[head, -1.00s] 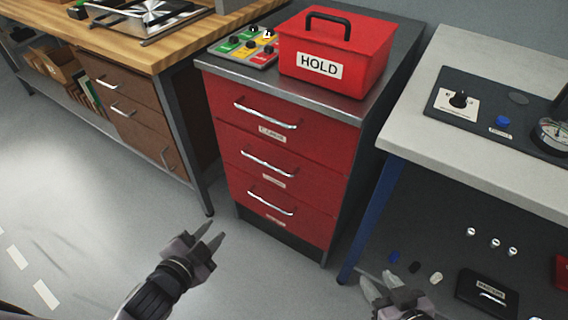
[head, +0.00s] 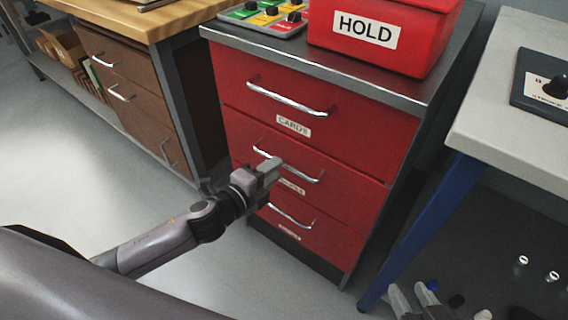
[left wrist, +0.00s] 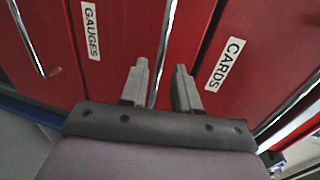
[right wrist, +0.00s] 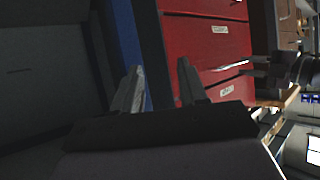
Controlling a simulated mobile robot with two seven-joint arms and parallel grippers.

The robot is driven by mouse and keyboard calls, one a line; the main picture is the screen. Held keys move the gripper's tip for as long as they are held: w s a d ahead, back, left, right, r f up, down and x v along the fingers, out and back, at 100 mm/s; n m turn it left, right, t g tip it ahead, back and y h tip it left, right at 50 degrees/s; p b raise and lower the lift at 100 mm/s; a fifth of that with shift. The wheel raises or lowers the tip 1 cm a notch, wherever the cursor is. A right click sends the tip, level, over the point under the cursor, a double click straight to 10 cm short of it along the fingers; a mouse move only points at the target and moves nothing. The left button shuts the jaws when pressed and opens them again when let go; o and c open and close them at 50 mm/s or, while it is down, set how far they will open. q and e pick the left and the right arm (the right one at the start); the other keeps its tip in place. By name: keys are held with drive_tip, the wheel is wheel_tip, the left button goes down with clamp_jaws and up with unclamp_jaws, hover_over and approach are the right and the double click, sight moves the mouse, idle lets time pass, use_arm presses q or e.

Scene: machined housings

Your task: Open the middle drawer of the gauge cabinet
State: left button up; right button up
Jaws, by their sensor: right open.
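The red gauge cabinet (head: 330,150) stands in the centre of the head view, its drawers flush with the front. The middle drawer (head: 345,172) has a silver bar handle (head: 308,177). My left gripper (head: 268,170) is at this handle and hides part of it and of the label below. In the left wrist view, the handle (left wrist: 165,50) runs between the spread fingers (left wrist: 160,85), with gaps visible beside it. The GAUGES label (left wrist: 91,31) shows left of it and the CARDS label (left wrist: 225,64) right. My right gripper (head: 415,300) is open and empty, low at the right.
A wooden bench (head: 150,25) stands left. A grey-topped table (head: 505,120) with a blue leg (head: 425,225) stands close on the right.

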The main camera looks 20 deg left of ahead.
use_arm(q)
drive_tip(key=shift+b+x, duration=0.45)
drive_tip(key=shift+x, duration=1.8)
clamp_jaws()
